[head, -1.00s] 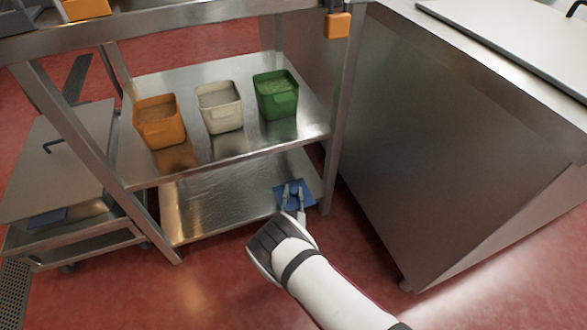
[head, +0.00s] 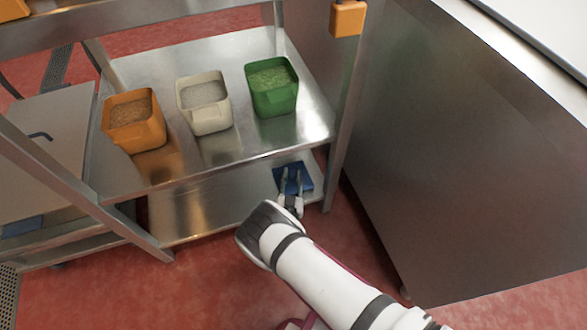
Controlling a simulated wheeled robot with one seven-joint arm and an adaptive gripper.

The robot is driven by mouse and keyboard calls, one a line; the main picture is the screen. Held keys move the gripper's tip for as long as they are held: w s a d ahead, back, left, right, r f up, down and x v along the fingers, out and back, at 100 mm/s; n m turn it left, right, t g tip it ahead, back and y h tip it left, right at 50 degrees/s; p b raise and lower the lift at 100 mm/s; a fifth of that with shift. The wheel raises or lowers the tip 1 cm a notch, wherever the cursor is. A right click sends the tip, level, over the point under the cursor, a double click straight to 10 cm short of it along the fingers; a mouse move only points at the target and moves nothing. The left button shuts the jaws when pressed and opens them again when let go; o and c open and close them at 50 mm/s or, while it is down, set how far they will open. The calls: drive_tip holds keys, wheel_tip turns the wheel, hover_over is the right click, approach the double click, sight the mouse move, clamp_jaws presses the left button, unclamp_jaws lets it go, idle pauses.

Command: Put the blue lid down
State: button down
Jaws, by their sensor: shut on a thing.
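The blue lid (head: 305,181) is a small flat square at the right end of the steel rack's lower shelf (head: 190,217). My gripper (head: 291,186) reaches in from the front right and is shut on the blue lid. The fingers cover the middle of the lid. The lid appears level and at or just above the shelf; I cannot tell whether it touches.
An orange bin (head: 135,122), a white bin (head: 204,103) and a green bin (head: 272,87) stand open and filled on the upper shelf. A rack leg is just right of the lid. A large steel cabinet (head: 440,150) stands further right. The lower shelf's left part is bare.

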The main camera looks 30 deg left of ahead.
drive_tip(key=shift+s+f, duration=0.1)
drive_tip(key=shift+f, duration=0.2)
drive_tip(key=shift+f, duration=0.1)
drive_tip(key=c, duration=1.3)
unclamp_jaws()
drive_tip(key=shift+s+d, duration=0.15)
drive_tip(key=shift+s, duration=0.1)
drive_tip(key=p+v, duration=0.3)
drive_tip(key=v, duration=0.8)
drive_tip(key=shift+s, duration=0.2)
drive_tip(key=shift+d, duration=0.1)
